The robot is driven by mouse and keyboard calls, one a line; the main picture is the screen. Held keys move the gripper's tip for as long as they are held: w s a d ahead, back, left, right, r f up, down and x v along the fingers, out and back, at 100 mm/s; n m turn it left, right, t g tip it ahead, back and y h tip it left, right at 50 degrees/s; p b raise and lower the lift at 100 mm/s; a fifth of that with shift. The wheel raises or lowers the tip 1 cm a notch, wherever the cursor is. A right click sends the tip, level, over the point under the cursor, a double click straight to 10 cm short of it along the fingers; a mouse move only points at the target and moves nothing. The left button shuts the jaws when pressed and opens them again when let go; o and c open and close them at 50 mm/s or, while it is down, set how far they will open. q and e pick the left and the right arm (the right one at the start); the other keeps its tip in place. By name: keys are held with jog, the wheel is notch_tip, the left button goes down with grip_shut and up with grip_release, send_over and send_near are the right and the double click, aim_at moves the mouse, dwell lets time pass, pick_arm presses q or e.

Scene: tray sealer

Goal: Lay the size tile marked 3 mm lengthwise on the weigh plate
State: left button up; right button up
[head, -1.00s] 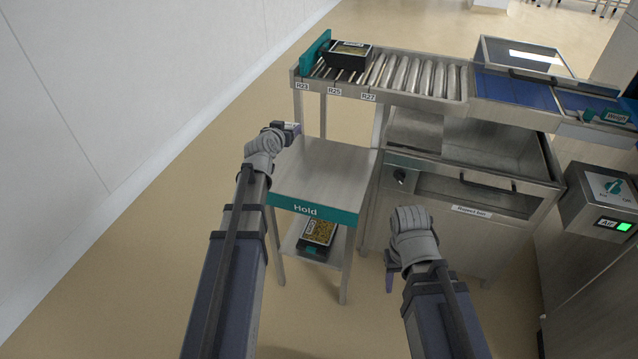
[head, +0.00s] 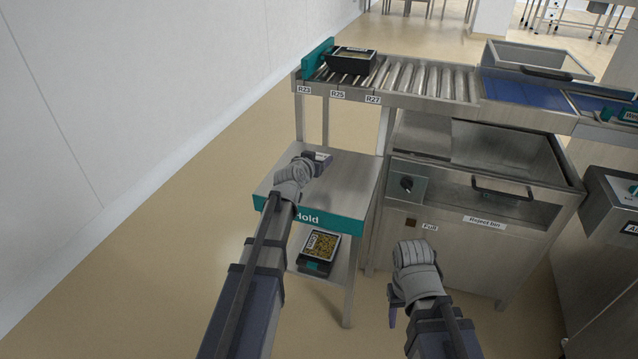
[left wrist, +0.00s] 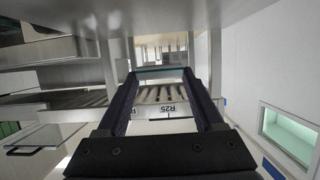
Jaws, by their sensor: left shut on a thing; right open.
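My left gripper (head: 320,160) is over the top of the Hold stand (head: 345,180) in the head view. I cannot make out the weigh plate; a teal piece (head: 627,115) is at the right edge.
A roller conveyor (head: 425,82) labelled R23, R25 and R27 runs behind the stand, with a black filled tray (head: 351,62) at its left end. Another filled tray (head: 319,252) lies on the stand's lower shelf. The reject bin (head: 500,150) stands to the right.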

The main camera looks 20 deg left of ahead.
aim_at(318, 183)
pick_arm(q)
jog(key=shift+f+b, duration=3.2)
jog(key=shift+f, duration=0.65)
jog(key=shift+r, duration=0.15)
pick_arm(e)
notch_tip(318, 183, down, 7)
jog(key=shift+f, duration=0.2)
jog(key=shift+d+f, duration=0.1)
pick_arm(q)
jog(key=o, duration=0.9)
jog(key=shift+f, duration=0.2)
jog(key=shift+c, duration=0.2)
jog(key=o, duration=0.5)
jog(key=shift+c, duration=0.2)
jog(key=shift+r, duration=0.1)
jog(key=shift+r, duration=0.2)
jog(key=p+v, duration=0.4)
jog(key=v, duration=0.8)
pick_arm(e)
notch_tip(318, 183, up, 4)
jog(key=shift+r, duration=0.15)
pick_arm(q)
jog(key=shift+a, duration=0.1)
